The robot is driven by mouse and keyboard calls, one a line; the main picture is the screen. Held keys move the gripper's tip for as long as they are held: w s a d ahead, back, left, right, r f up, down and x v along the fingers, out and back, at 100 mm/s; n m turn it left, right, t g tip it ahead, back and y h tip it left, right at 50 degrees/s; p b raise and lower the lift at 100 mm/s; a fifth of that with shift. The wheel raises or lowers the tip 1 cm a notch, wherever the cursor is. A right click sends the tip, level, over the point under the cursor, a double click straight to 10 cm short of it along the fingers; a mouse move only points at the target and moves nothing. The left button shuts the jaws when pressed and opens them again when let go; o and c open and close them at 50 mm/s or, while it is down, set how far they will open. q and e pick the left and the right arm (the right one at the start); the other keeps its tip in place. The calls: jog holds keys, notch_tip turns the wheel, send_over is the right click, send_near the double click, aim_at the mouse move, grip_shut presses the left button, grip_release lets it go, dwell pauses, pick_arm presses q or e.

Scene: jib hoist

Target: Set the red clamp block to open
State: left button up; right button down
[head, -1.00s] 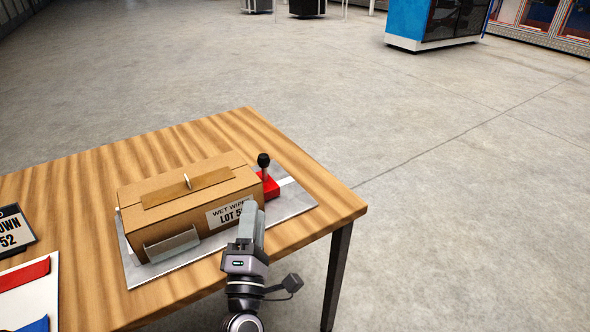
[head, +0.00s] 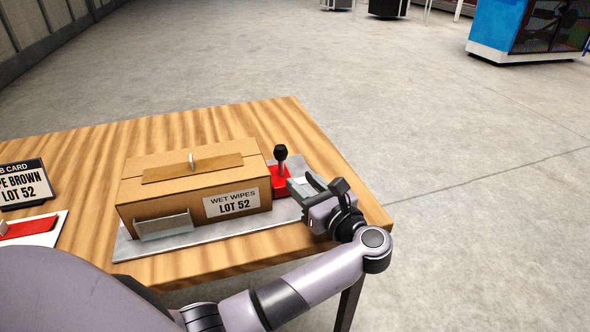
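The red clamp block (head: 274,181) sits on the grey metal plate (head: 182,240) at the right end of a cardboard box (head: 150,202). Its lever (head: 281,160) stands about upright with a black knob on top. Whether a finger touches the block is not clear. My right gripper is not in view.
The box is labelled WET WIPES LOT 52 and has a wooden strip with a ring on top. The wooden table (head: 240,118) is clear behind the box.

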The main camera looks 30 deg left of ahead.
aim_at(283, 163)
pick_arm(q)
jog(key=x, duration=0.7)
jog(key=shift+s+p, duration=0.1)
jog(key=shift+p, duration=0.3)
grip_shut()
